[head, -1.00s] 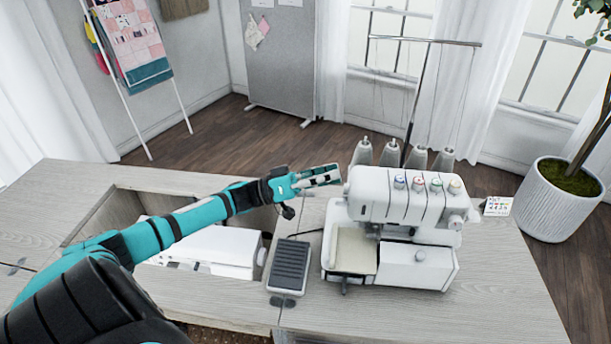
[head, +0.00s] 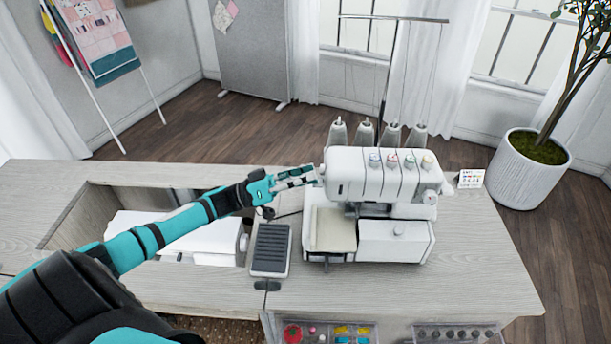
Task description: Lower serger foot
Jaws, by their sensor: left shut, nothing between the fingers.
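The white serger (head: 383,182) stands on the light wood cabinet top, with several thread cones behind it and coloured dials on its upper front. Its foot area is under the head, above the cream plate (head: 333,228); the foot itself is too small to make out. My left gripper (head: 309,172) is shut and empty, with its fingertips at the upper left side of the serger head. I cannot tell whether they touch it. My right gripper is not in view.
A dark foot pedal (head: 271,250) lies left of the serger. A white sewing machine (head: 205,240) sits in the cabinet recess below my left arm. Open drawers with sewing supplies (head: 328,333) show at the front. A small card (head: 471,179) stands to the right.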

